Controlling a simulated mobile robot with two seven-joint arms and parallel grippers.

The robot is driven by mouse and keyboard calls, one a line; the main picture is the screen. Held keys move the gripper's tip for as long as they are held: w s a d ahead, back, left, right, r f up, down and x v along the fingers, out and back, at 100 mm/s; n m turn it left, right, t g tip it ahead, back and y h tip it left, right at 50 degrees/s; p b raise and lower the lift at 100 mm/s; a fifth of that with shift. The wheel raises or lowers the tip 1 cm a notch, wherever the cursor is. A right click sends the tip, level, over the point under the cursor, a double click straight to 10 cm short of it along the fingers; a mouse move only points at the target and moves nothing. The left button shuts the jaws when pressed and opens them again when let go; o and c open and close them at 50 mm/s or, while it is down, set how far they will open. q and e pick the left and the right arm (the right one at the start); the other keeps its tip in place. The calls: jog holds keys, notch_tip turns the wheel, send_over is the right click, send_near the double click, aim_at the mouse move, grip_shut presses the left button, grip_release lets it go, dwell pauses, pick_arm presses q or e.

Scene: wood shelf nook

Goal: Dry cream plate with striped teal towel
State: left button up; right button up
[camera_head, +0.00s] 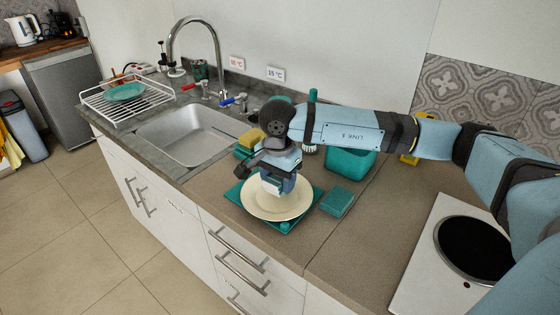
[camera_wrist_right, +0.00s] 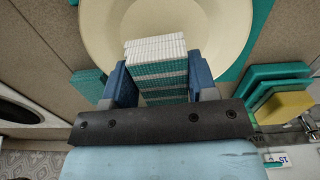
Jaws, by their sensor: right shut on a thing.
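The cream plate (camera_head: 292,206) lies face up on a flat teal mat (camera_head: 237,194) on the counter. In the right wrist view the plate (camera_wrist_right: 215,25) fills the top middle. My right gripper (camera_head: 272,184) points down over the plate. Its two blue fingers (camera_wrist_right: 160,85) are shut on the striped teal towel (camera_wrist_right: 156,60), a folded block with white and teal bands. The towel's end is over the plate's inside; I cannot tell whether it touches. The gripper hides part of the plate's far side in the head view. My left gripper is not in view.
A teal sponge-like block (camera_head: 337,201) lies right of the plate. A yellow sponge (camera_head: 250,138) is behind the gripper, near the sink (camera_head: 190,135). A teal container (camera_head: 350,164) stands behind. A wire rack (camera_head: 122,104) holds a teal plate. A hob (camera_head: 440,260) is at right.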

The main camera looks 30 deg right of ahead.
notch_tip(320, 180, up, 2)
jog(key=shift+p, duration=0.35)
notch_tip(320, 180, up, 2)
jog(key=shift+r+p, duration=0.1)
jog(key=shift+p, duration=0.35)
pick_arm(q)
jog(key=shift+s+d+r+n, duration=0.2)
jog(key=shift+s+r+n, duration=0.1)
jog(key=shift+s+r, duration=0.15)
pick_arm(e)
jog(key=shift+s+d+r, duration=0.1)
jog(key=shift+r, duration=0.3)
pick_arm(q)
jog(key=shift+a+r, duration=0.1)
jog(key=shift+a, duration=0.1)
